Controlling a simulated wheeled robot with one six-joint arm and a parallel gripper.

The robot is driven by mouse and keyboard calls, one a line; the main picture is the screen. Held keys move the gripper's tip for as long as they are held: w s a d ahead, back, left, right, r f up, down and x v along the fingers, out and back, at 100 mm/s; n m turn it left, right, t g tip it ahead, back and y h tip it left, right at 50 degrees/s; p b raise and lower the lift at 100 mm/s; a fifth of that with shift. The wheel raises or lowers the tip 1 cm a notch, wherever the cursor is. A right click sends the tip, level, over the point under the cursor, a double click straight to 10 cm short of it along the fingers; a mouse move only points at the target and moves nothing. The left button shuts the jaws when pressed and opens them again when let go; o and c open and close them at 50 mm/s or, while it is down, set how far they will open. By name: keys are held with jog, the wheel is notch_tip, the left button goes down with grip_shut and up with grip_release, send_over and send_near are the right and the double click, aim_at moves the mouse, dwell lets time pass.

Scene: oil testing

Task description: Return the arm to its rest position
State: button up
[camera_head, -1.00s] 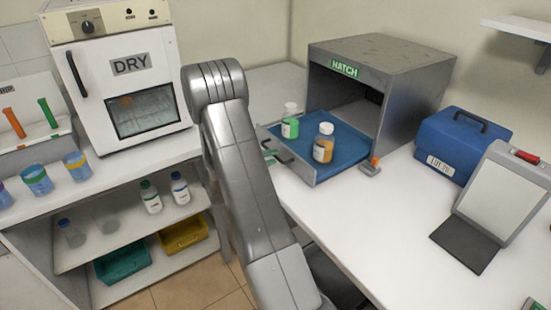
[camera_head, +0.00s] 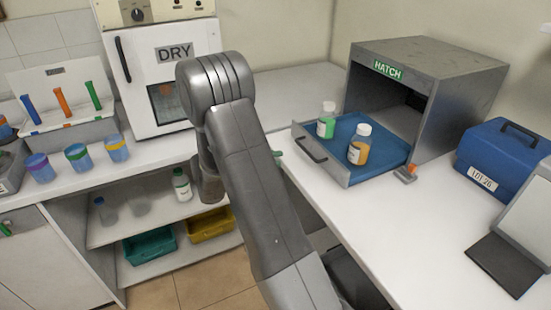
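My arm (camera_head: 255,175) rises from the bottom centre, folded, with its upper joint in front of the drying oven. My gripper cannot be made out; it is hidden behind the arm or out of frame. A green-labelled bottle (camera_head: 326,122) and an orange-brown bottle (camera_head: 360,146) stand upright on the blue tray (camera_head: 340,167), which is drawn out of the grey hatch box (camera_head: 455,85).
The oven (camera_head: 160,60) stands shut at the back left. A tube rack (camera_head: 70,137) and several cups are left of it. Shelves below hold a bottle (camera_head: 182,186), a teal bin (camera_head: 149,248) and a yellow bin (camera_head: 211,224). A blue case (camera_head: 500,155) sits right.

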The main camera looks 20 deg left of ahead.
aim_at(309, 155)
jog(key=shift+d, duration=0.1)
jog(key=p+x, duration=0.2)
jog(key=x, duration=1.2)
jog(key=shift+r, duration=0.1)
jog(key=shift+s, duration=0.1)
